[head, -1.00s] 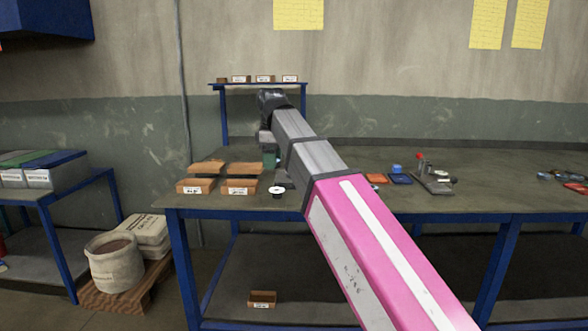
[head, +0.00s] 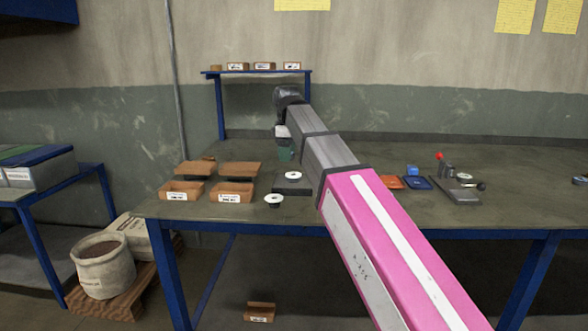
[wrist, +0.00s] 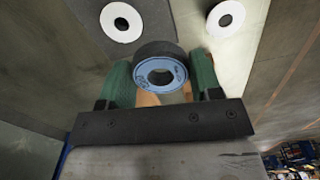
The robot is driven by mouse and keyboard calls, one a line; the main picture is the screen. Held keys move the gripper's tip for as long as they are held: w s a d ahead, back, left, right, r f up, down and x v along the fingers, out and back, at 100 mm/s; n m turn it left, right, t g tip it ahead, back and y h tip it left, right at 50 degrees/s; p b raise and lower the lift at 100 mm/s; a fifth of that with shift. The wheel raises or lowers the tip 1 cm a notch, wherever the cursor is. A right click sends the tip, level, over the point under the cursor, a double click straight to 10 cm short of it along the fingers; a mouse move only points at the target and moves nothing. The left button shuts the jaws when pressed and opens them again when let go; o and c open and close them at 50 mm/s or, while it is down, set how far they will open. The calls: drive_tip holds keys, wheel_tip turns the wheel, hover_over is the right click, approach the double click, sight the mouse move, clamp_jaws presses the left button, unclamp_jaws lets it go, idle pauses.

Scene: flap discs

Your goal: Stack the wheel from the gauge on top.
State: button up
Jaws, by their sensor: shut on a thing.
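My gripper (wrist: 160,66) has green fingers shut on a dark wheel with a blue label ring (wrist: 176,84), seen in the wrist view. In the head view my gripper (head: 285,154) hangs above the back of the bench, and the held wheel is not clear there. A white-centred wheel (head: 293,175) lies on a dark plate (head: 291,189), in front of and below my gripper. Another white-centred wheel (head: 273,198) lies on the bench to its front left. Both also show beyond the held wheel in the wrist view. A grey device with a red knob (head: 455,190), perhaps the gauge, stands at the right.
Several brown cardboard bins (head: 236,190) stand left of the plate. An orange tray (head: 390,182) and a blue one (head: 418,183) lie between my arm and the grey device. A raised shelf (head: 256,71) with small boxes is behind. The bench's right side (head: 530,180) is mostly clear.

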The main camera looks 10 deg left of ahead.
hover_over(294, 174)
wheel_tip(294, 174, down, 3)
drive_tip(key=shift+s+f, duration=0.1)
drive_tip(key=shift+f, duration=2.05)
drive_tip(key=shift+f, duration=0.1)
drive_tip(key=o, duration=1)
drive_tip(key=shift+c, duration=0.2)
wheel_tip(294, 174, up, 12)
